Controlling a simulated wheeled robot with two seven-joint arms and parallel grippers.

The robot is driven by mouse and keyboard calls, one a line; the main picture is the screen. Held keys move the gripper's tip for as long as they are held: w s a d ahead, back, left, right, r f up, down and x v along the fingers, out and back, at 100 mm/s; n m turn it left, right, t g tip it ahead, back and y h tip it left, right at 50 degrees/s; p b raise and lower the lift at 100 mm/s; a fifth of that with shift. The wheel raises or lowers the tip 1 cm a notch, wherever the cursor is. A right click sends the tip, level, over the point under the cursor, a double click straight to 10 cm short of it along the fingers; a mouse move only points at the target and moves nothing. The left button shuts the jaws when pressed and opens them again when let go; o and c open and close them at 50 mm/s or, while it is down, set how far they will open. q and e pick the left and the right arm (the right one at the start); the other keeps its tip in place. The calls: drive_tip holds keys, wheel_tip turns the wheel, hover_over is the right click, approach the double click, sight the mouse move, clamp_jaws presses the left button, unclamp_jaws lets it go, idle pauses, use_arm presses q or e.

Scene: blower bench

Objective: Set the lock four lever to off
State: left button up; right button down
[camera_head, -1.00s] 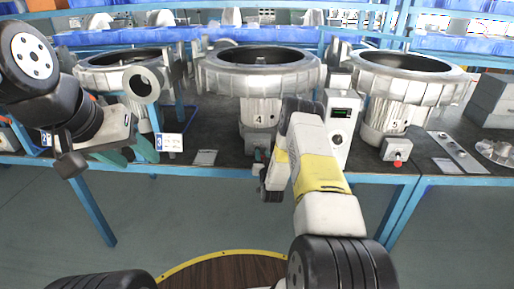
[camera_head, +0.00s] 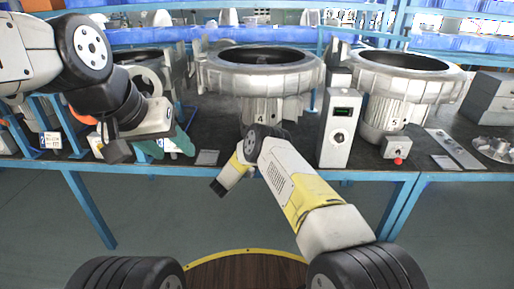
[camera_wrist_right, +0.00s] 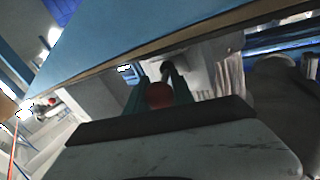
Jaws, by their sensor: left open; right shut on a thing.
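In the right wrist view, the green fingers of my right gripper (camera_wrist_right: 160,84) are shut on a red ball-shaped knob (camera_wrist_right: 159,95), seemingly the lock four lever's. In the head view the blower marked 4 (camera_head: 262,78) stands at the middle of the bench. My right arm covers the area under it, so that lever and the right fingertips are hidden there. The lever's angle cannot be told. My left gripper (camera_head: 167,146), with green fingers, is open and empty above the left part of the bench.
The blower marked 5 (camera_head: 405,80) stands to the right, with its own lock box (camera_head: 396,147) and red knob (camera_head: 398,161) at the front edge. A grey control box (camera_head: 340,130) with a green display stands between them. A flat plate (camera_head: 452,148) lies at the right.

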drive_tip(key=shift+a+m+g+h, duration=0.1)
drive_tip(key=shift+m+g+h, duration=0.4)
drive_tip(key=shift+h, duration=0.1)
drive_tip(key=c, duration=1.1)
unclamp_jaws()
drive_tip(key=shift+w, duration=0.1)
drive_tip(key=shift+a, duration=0.1)
drive_tip(key=v, duration=0.7)
drive_tip(key=shift+s+a, duration=0.25)
